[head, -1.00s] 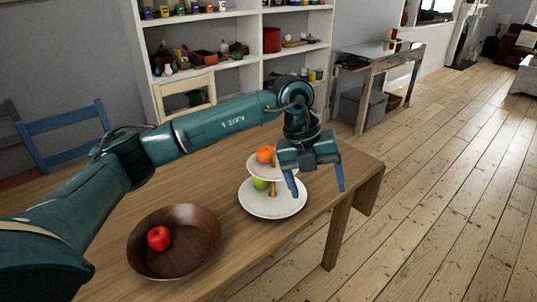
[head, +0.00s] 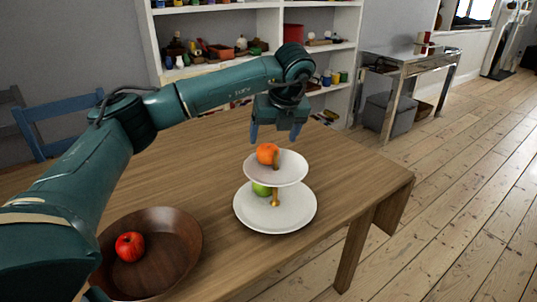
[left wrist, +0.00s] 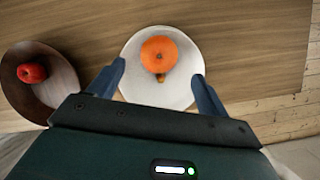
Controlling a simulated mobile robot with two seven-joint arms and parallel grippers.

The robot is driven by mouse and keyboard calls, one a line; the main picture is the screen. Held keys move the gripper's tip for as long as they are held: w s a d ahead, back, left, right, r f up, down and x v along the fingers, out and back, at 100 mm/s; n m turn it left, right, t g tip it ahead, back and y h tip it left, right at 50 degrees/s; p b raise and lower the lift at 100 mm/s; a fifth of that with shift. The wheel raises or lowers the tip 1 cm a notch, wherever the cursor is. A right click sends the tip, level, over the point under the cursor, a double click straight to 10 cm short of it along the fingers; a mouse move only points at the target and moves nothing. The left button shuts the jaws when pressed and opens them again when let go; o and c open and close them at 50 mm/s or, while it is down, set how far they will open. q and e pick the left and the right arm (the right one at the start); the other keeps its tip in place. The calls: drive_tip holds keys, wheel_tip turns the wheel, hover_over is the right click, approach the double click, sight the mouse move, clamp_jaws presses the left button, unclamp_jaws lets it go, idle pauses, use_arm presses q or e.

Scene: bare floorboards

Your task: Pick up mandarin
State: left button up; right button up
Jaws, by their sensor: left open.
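The orange mandarin (head: 267,154) sits on the upper plate of a white two-tier stand (head: 290,172) on the wooden table. My left gripper (head: 275,138) is open and empty, pointing down just above the mandarin in the head view. In the left wrist view the mandarin (left wrist: 159,54) lies on the white plate (left wrist: 137,83), ahead of and between the two open fingers (left wrist: 157,82), with no visible contact. A green fruit (head: 261,189) on the lower plate is partly hidden by the upper plate. My right gripper is not in view.
A brown bowl (head: 187,245) holding a red apple (head: 130,246) stands at the table's front left. A blue chair (head: 57,125) and white shelves (head: 215,15) are behind the table. The table (head: 350,180) is clear right of the stand.

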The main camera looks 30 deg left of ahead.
sight(269, 147)
use_arm(q)
drive_tip(key=x, duration=0.6)
drive_tip(key=shift+w+a+f, duration=0.1)
drive_tip(key=shift+a+f, duration=0.05)
drive_tip(key=shift+a, duration=0.05)
drive_tip(key=c, duration=1.1)
